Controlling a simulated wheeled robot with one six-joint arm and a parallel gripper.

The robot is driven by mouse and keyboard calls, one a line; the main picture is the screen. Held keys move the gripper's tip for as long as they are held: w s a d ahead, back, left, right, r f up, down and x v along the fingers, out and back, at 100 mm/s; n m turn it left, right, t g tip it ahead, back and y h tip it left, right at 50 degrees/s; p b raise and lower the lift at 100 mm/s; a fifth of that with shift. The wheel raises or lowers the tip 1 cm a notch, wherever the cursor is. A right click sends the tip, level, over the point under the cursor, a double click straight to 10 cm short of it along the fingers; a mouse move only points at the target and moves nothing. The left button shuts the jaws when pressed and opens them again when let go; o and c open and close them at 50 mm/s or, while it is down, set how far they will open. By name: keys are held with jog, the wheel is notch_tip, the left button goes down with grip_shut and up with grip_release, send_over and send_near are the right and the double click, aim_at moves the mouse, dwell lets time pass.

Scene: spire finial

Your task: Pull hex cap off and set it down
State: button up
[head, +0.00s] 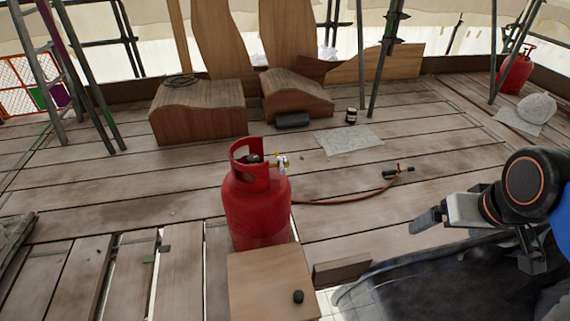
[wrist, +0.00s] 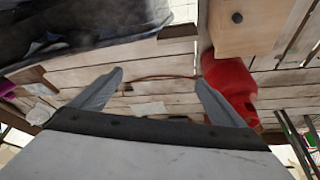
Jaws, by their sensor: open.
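A small black cap-like piece (head: 298,297) stands on top of a wooden box (head: 262,275) in the head view, and it also shows as a dark spot in the wrist view (wrist: 237,17). It is too small to tell whether it is hexagonal or fixed to something. A red gas cylinder (head: 257,210) stands upright behind the box, with a brass valve (head: 282,161) at its top. My gripper (head: 472,243) is at the right, apart from box and cylinder. In the wrist view its two fingers (wrist: 159,76) are spread with nothing between them.
A reddish hose (head: 345,200) runs from the cylinder across the planks to a torch (head: 397,172). A dark sheet (head: 420,285) lies below my gripper. Wooden blocks (head: 197,112) and scaffold poles stand at the back. The planks in the middle are mostly clear.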

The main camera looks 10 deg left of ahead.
jog(key=shift+w+a, duration=0.15)
jog(key=c, duration=1)
jog(key=shift+w+a+r+g, duration=0.15)
jog(key=shift+w+a+g, duration=0.2)
jog(key=shift+w, duration=0.2)
jog(key=shift+c, duration=0.4)
jog(key=w+a+f+m+g+y, duration=0.25)
jog(key=w+a, duration=0.35)
jog(key=w, duration=0.4)
jog(key=w+a+f+m+g+y, duration=0.1)
jog(key=w+a+m+g+y, duration=0.2)
jog(key=w+a, duration=0.45)
jog(key=w+a+f+m+g+y, duration=0.25)
jog(key=w+a+y, duration=0.2)
jog(key=w, duration=0.65)
jog(key=m+g+y, duration=0.2)
jog(key=m+y, duration=0.4)
jog(key=y, duration=0.1)
send_near(285, 163)
jog(key=shift+w+d+f, duration=0.6)
jog(key=shift+w+f, duration=0.05)
jog(key=shift+a, duration=0.1)
jog(key=shift+x, duration=4.4)
